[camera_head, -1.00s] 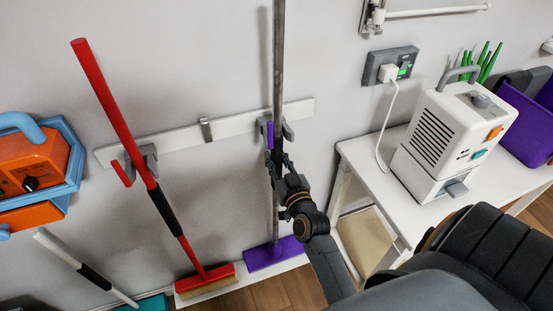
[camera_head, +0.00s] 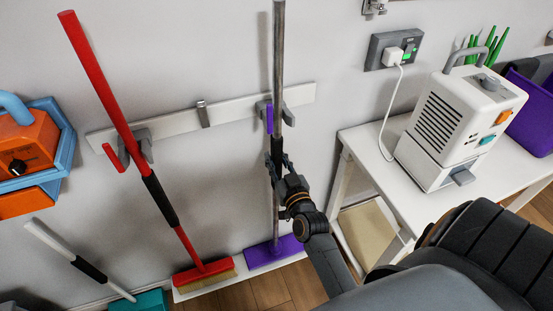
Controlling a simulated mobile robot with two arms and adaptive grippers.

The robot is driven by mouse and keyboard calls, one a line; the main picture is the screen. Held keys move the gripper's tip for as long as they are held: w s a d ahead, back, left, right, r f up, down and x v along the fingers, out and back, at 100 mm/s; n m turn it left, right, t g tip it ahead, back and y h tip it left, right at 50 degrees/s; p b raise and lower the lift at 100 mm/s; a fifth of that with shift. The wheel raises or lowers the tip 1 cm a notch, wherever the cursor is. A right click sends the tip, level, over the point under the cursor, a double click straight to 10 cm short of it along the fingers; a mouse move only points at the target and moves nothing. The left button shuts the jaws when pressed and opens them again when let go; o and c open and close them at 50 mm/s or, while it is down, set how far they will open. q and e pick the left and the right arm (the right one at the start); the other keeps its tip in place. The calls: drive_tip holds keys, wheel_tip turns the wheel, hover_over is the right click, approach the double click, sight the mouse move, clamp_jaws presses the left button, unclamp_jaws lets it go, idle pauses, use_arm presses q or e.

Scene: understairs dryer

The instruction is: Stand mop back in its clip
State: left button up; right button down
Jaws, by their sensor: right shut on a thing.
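The mop has a grey metal pole (camera_head: 278,55) and a flat purple head (camera_head: 274,250). It stands nearly upright against the wall, its head on the low white ledge. My right gripper (camera_head: 278,166) is shut on the dark grip part of the pole, just below the wall rail. A grey clip (camera_head: 290,112) with a purple lever is on the rail at the pole. The pole passes in front of or between the clip's jaws; I cannot tell whether it is seated. My left gripper is not in view.
A red broom (camera_head: 118,105) hangs in another clip at left, and a white-handled teal broom (camera_head: 78,262) leans lower left. A white table (camera_head: 375,150) with a white machine (camera_head: 455,125) stands right of the mop. An orange and blue unit (camera_head: 30,150) is at far left.

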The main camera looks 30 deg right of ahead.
drive_tip(key=shift+w, duration=0.15)
drive_tip(key=shift+w+d+r, duration=0.1)
drive_tip(key=shift+w+d, duration=0.05)
drive_tip(key=shift+w, duration=0.3)
drive_tip(key=shift+w+r, duration=0.1)
drive_tip(key=shift+r, duration=0.05)
drive_tip(key=shift+d+r, duration=0.1)
drive_tip(key=shift+r, duration=0.15)
drive_tip(key=c, duration=1.2)
unclamp_jaws()
drive_tip(key=shift+w+f, duration=0.15)
drive_tip(key=shift+o, duration=0.8)
drive_tip(key=shift+w+f, duration=0.25)
drive_tip(key=shift+f, duration=0.1)
drive_tip(key=shift+o, duration=1.4)
drive_tip(key=shift+s+f, duration=0.1)
drive_tip(key=shift+s, duration=0.1)
drive_tip(key=o, duration=0.5)
